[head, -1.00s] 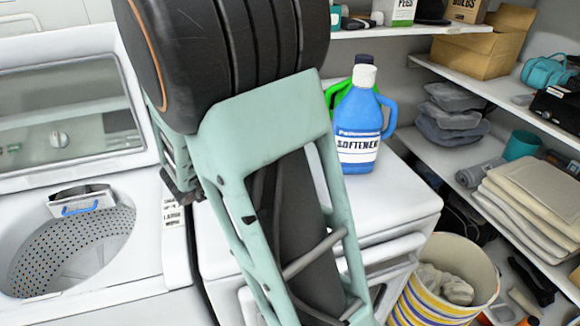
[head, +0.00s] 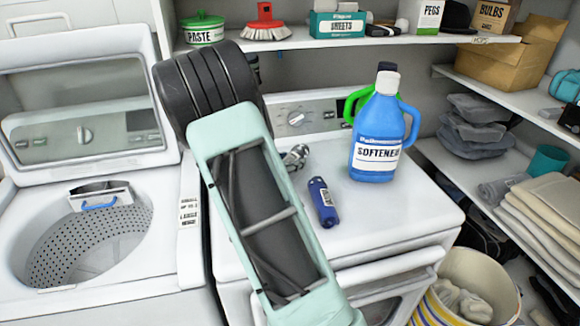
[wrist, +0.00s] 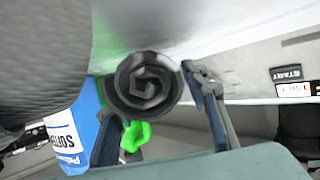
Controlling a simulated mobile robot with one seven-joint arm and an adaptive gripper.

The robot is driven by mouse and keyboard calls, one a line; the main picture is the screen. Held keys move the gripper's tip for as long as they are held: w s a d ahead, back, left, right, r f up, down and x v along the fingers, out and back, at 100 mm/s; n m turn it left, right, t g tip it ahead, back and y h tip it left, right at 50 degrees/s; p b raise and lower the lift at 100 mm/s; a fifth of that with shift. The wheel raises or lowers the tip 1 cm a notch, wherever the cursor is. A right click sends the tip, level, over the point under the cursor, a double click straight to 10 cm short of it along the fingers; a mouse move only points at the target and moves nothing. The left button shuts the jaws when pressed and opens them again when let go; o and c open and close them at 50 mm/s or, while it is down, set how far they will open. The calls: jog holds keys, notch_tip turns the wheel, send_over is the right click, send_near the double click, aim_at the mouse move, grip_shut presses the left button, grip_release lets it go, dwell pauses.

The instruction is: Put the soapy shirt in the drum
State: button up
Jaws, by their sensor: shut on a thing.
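The open drum (head: 62,240) of the top-loading washer, with perforated metal walls, is at the left of the head view. My arm crosses the middle of that view and its gripper cannot be made out there. A large grey ribbed surface fills the upper left, too close to identify.
A blue softener bottle (head: 378,140) and a green-handled bottle (head: 353,103) stand on the neighbouring machine (head: 400,215), with a small dark blue container (head: 322,203). The washer's raised lid (head: 85,100) stands behind the drum. A striped bin (head: 510,300) is at lower right.

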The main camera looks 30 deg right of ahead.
notch_tip(320, 180, down, 2)
jog(key=shift+f, duration=0.1)
